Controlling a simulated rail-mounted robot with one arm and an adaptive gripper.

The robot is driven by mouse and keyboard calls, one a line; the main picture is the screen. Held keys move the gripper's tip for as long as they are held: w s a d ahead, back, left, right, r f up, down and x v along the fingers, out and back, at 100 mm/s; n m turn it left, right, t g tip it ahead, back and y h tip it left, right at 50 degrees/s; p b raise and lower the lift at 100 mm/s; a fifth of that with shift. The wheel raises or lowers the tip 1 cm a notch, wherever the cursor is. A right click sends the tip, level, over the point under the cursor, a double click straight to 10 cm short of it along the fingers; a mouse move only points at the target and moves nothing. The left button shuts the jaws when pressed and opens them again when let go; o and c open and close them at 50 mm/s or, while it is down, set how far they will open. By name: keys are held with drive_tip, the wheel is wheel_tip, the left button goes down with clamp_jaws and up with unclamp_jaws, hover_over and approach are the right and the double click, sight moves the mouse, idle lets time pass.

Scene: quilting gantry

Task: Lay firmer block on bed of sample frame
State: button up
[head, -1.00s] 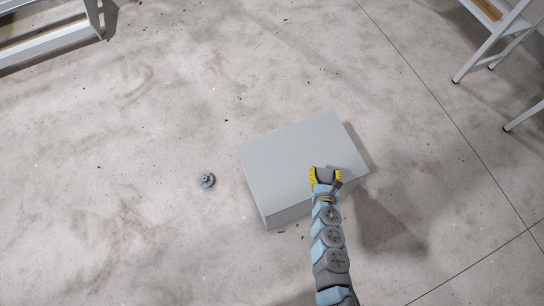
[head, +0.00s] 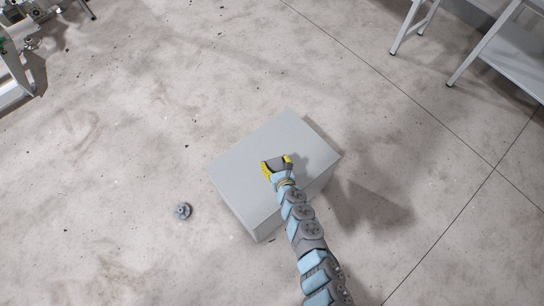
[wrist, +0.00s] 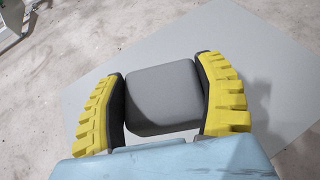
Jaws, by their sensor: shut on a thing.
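My gripper (head: 277,166) is over the light grey box top in the head view. In the wrist view its two yellow-ridged fingers (wrist: 164,100) are closed on the left and right sides of a dark grey block (wrist: 163,97) with rounded edges. The block also shows in the head view (head: 278,163) as a small dark patch between the fingertips. I cannot tell how high the block is above the surface below. The sample frame's bed cannot be made out in either view.
The large light grey box (head: 240,170) stands on the concrete floor. A small round grey part (head: 183,211) lies left of it. White-legged stands (head: 480,60) are at the upper right, and machinery (head: 30,40) at the upper left.

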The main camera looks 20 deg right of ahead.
drive_tip(key=b, duration=0.3)
hover_over(272, 156)
drive_tip(key=s+a, duration=0.1)
drive_tip(key=s, duration=0.2)
drive_tip(key=f, duration=0.5)
drive_tip(key=shift+s+f, duration=0.15)
drive_tip(key=shift+s, duration=0.05)
drive_tip(key=shift+w+d+f+b, duration=0.2)
drive_tip(key=shift+w+f+b, duration=0.65)
drive_tip(key=shift+f+b, duration=1.05)
drive_tip(key=shift+f, duration=0.55)
drive_tip(key=shift+f, duration=0.2)
drive_tip(key=o, duration=0.8)
drive_tip(key=shift+c, duration=0.2)
drive_tip(key=shift+s+r, duration=0.25)
drive_tip(key=shift+r, duration=0.1)
drive_tip(key=shift+p+v, duration=2.1)
drive_tip(key=shift+v, duration=3.6)
